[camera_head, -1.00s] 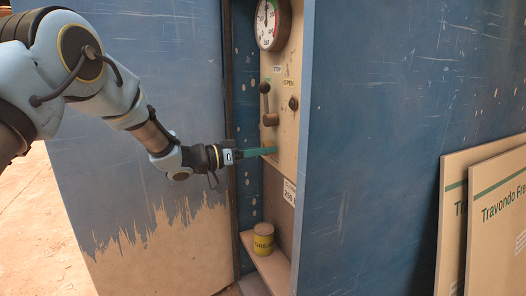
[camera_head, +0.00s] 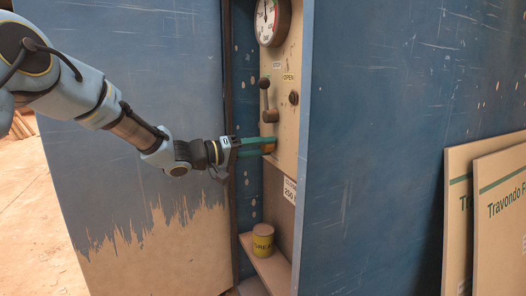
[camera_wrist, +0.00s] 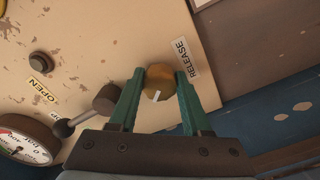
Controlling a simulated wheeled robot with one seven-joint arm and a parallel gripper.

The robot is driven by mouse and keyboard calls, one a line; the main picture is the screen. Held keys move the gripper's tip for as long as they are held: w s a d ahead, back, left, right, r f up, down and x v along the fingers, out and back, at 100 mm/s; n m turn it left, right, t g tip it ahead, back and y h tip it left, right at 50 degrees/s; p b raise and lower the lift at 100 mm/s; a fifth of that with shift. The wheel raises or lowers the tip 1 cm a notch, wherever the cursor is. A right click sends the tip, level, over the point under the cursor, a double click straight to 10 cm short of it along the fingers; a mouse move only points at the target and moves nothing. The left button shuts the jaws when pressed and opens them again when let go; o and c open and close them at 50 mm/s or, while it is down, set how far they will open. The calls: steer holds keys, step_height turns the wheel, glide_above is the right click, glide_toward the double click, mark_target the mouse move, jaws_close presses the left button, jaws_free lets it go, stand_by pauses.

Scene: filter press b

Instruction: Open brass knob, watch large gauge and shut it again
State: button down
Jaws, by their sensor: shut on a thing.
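The brass knob (camera_wrist: 160,76) is round and sits on the cream panel beside a label reading RELEASE (camera_wrist: 187,60). A white mark on it points toward the bottom of the wrist view. My gripper (camera_head: 272,145) has its two green fingers on either side of the knob and is shut on it. In the head view the knob (camera_head: 268,149) is partly hidden by the fingers. The large gauge (camera_head: 267,22) is at the panel's top, cut by the frame edge, its needle pointing about straight up. Part of the gauge (camera_wrist: 22,142) also shows in the wrist view.
A lever with a round knob (camera_head: 265,84) and a small dark knob (camera_head: 293,97) by an OPEN label are above the brass knob. A yellow tin (camera_head: 263,240) stands on a shelf below. Blue cabinet walls (camera_head: 345,150) flank the opening. Boards (camera_head: 497,225) lean at right.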

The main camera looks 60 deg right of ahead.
steer(key=n+p, duration=0.1)
steer(key=n, duration=0.3)
steer(key=shift+r+n, duration=0.15)
steer(key=shift+n, duration=0.15)
steer(key=shift+n+p, duration=0.95)
steer(key=shift+n, duration=0.95)
steer(key=shift+c, duration=1.8)
jaws_free()
steer(key=p+v, duration=0.2)
steer(key=v, duration=0.9)
